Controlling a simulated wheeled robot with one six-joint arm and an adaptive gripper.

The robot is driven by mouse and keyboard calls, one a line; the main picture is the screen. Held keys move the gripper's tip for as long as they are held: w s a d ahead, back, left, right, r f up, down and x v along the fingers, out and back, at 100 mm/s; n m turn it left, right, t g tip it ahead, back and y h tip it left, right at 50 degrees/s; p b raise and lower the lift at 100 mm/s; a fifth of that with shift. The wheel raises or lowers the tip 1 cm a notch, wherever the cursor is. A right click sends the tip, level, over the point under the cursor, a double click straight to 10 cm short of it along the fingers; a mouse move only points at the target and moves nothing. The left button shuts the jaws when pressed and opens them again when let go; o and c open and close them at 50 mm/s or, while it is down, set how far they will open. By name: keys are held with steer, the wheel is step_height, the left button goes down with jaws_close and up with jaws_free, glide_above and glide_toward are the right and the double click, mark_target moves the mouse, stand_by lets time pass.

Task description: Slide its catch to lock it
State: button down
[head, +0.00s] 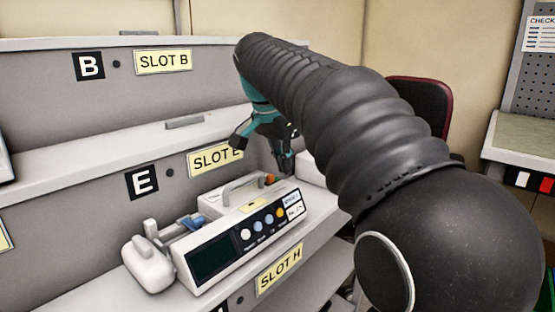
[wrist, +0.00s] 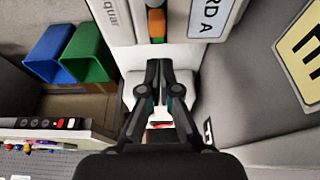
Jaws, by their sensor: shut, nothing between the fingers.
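The infusion pump (head: 240,240) sits on the shelf at SLOT E, with a dark screen, coloured buttons and a carry handle. Its catch shows as a small orange piece (head: 270,179) near its far right end. In the wrist view the orange catch (wrist: 156,22) stands in a narrow slot on the pump's pale side (wrist: 185,50), with a green patch at the slot's nearer end. My gripper (wrist: 158,66) is shut and empty, its tips just short of the green patch. In the head view my gripper (head: 284,160) hangs above the pump's right end; contact cannot be told.
The SLOT B shelf (head: 100,160) is above and behind the pump, and the SLOT H label (head: 279,269) is below it. A dark red-edged chair (head: 425,105) stands behind my arm. The wrist view shows blue (wrist: 50,55) and green (wrist: 88,52) bins at left.

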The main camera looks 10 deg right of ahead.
mark_target(277, 182)
steer(key=v, duration=1)
steer(key=shift+p, duration=0.4)
steer(key=s+d+f+n+t+y, duration=0.1)
steer(key=s+f+n, duration=0.4)
steer(key=s+f, duration=0.6)
steer(key=s+d+f+n+t+y, duration=0.2)
steer(key=s+f+n, duration=0.3)
steer(key=s+f, duration=0.7)
step_height(277, 182, down, 5)
steer(key=shift+d+r+n, duration=0.1)
steer(key=shift+d+n, duration=0.15)
steer(key=shift+n, duration=0.05)
